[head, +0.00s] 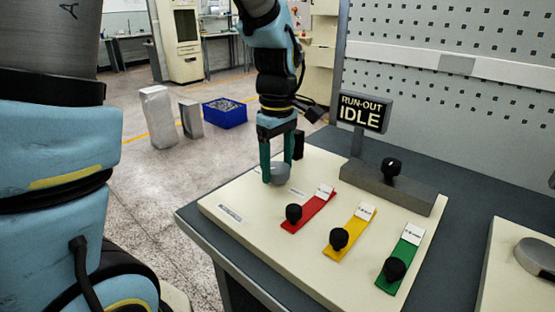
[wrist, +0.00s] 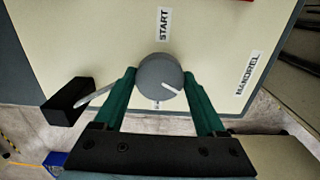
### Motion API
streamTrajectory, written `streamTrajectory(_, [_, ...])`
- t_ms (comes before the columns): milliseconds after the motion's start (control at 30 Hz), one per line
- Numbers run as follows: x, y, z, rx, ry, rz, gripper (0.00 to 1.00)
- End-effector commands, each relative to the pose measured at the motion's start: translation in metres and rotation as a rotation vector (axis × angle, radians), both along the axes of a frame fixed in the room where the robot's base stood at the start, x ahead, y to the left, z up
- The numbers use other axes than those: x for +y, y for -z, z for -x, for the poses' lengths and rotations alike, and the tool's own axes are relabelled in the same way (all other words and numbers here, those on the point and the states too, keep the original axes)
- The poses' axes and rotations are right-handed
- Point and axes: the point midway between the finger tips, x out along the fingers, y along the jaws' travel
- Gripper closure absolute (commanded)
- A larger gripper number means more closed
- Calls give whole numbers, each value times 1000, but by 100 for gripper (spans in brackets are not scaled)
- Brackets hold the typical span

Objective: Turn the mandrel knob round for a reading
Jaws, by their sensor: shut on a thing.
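The mandrel knob (wrist: 157,68) is a round grey knob with a white pointer line, which points to the lower right in the wrist view. In the head view the knob (head: 281,174) sits at the left back of the cream panel (head: 240,200). My gripper (wrist: 162,80) comes from above, with its green fingers on either side of the knob and shut on it. In the wrist view a START label (wrist: 163,24) lies above the knob and a MANDREL label (wrist: 247,73) to the right. A label below the knob is mostly hidden. The display (head: 361,113) reads RUN-OUT IDLE.
Black knobs on red (head: 309,211), yellow (head: 350,232) and green (head: 402,262) strips stand to the right on the panel. A grey block (head: 385,188) with a black knob lies behind them. A small black block (wrist: 68,101) is close left of my gripper in the wrist view.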

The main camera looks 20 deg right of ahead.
Motion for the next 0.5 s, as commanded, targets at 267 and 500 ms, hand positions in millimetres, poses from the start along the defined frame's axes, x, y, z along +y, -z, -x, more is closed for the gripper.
streamTrajectory(267, [1,-2,1,2,261,0,83])
streamTrajectory(500, [1,-1,1,3,489,-1,83])
